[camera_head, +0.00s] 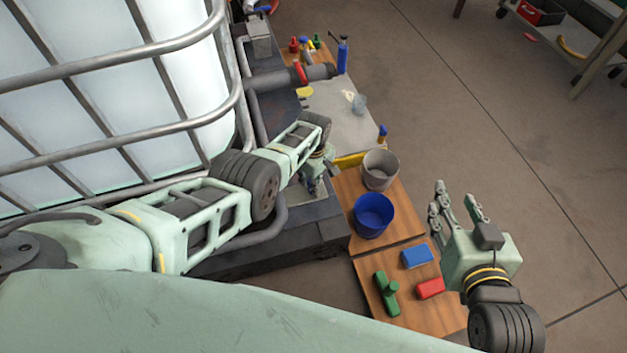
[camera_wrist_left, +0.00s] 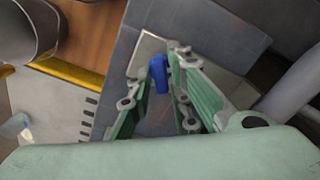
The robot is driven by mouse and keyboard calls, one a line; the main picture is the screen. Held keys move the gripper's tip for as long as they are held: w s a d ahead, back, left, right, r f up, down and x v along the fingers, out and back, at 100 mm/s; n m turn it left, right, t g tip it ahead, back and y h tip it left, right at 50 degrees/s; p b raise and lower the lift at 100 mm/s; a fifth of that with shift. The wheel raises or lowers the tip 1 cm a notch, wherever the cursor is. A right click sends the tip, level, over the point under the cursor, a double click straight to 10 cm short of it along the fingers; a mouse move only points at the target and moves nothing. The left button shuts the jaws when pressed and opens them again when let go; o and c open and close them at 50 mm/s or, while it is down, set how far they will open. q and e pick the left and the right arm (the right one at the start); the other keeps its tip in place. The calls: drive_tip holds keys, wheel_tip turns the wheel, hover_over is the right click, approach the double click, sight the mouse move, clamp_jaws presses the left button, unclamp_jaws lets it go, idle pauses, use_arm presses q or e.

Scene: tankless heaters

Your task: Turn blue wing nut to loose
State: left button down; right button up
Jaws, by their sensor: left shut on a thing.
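The blue wing nut (camera_wrist_left: 159,74) shows between the fingers of my left gripper (camera_wrist_left: 152,82) in the left wrist view, close against the right-hand finger. My left gripper is shut on it; the fingers hide part of the nut and what it sits on. In the head view my left gripper (camera_head: 314,181) points down over a grey plate on the dark base beside the caged tank, and only a little blue shows there. My right gripper (camera_head: 458,212) is open and empty, in the air right of the wooden boards.
A blue bucket (camera_head: 373,216) and a grey bucket (camera_head: 380,170) stand on wooden boards right of my left gripper. Blue (camera_head: 417,256), red (camera_head: 431,288) and green (camera_head: 387,294) pieces lie nearer.

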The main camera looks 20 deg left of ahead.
use_arm(q)
drive_tip(key=shift+d+n, duration=0.2)
drive_tip(key=shift+n, duration=0.3)
drive_tip(key=c, duration=1.6)
unclamp_jaws()
drive_tip(key=shift+c, duration=0.2)
drive_tip(key=shift+a, duration=0.15)
drive_tip(key=shift+w+r, duration=0.1)
drive_tip(key=shift+r, duration=0.05)
wheel_tip(320, 180, up, 12)
drive_tip(key=shift+f, duration=0.2)
